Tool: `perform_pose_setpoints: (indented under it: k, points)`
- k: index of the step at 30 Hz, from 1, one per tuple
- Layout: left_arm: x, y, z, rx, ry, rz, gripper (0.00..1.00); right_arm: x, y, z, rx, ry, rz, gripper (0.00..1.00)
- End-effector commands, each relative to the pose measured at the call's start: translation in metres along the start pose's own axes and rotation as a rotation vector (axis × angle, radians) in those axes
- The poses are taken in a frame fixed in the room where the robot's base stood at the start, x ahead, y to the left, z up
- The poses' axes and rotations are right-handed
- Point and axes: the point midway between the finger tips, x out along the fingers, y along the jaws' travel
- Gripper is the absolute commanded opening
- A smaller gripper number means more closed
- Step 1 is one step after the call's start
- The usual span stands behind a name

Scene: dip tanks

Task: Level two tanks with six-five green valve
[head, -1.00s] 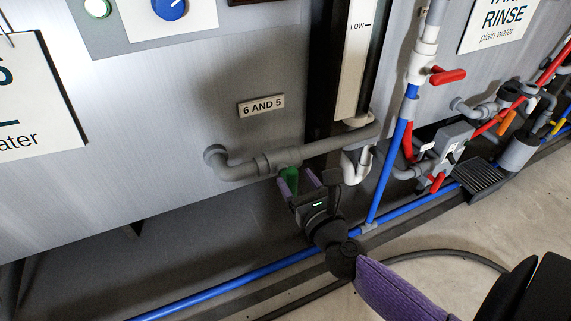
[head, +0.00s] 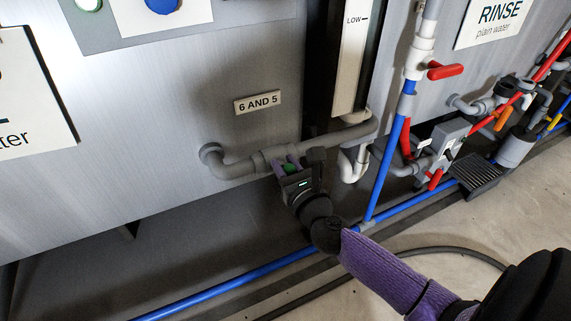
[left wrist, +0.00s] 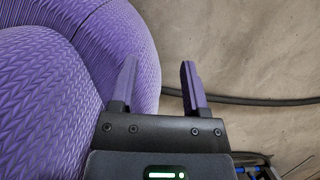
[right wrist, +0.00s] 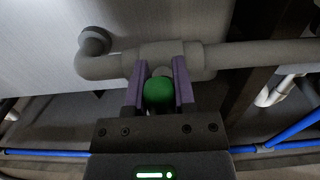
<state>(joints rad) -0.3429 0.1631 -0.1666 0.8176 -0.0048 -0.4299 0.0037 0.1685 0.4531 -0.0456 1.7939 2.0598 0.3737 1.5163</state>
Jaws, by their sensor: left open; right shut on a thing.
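The green valve handle (head: 289,169) sits on the grey pipe (head: 235,167) under the "6 AND 5" label (head: 257,102). My right gripper (head: 288,166) is shut on the handle from the front and below. In the right wrist view the green handle (right wrist: 158,91) shows between the two purple fingers (right wrist: 159,88), close against the pipe's valve body. The tank wall (head: 200,110) is behind the pipe. My left gripper (left wrist: 159,85) is open and empty in the left wrist view, away from the valve, over the floor.
A blue pipe (head: 388,170) rises right of the valve, with a red-handled valve (head: 445,71) on a white pipe above. A grey pump unit (head: 452,138) stands further right. A dark hose (head: 440,253) lies on the open floor.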

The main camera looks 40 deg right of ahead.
Motion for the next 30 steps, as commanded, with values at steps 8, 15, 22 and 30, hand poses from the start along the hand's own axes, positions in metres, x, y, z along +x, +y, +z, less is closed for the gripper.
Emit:
perform_pose_setpoints:
  k: [8,15,22,30]
  points:
    - [-0.001,0.001,0.004,0.001,0.002,0.001,0.59,0.0,0.001,0.001,-0.029,-0.001,0.0,0.0]
    - [-0.001,0.009,0.037,0.009,-0.025,0.014,0.59,0.0,0.006,0.002,-0.161,0.0,-0.001,0.0]
    - [-0.011,0.008,0.038,0.009,-0.012,0.011,0.59,0.0,0.012,0.001,-0.37,0.0,0.0,0.0]
    - [-0.018,0.007,0.036,0.008,-0.002,0.009,0.59,0.0,0.02,-0.005,-0.629,0.001,0.0,0.0]
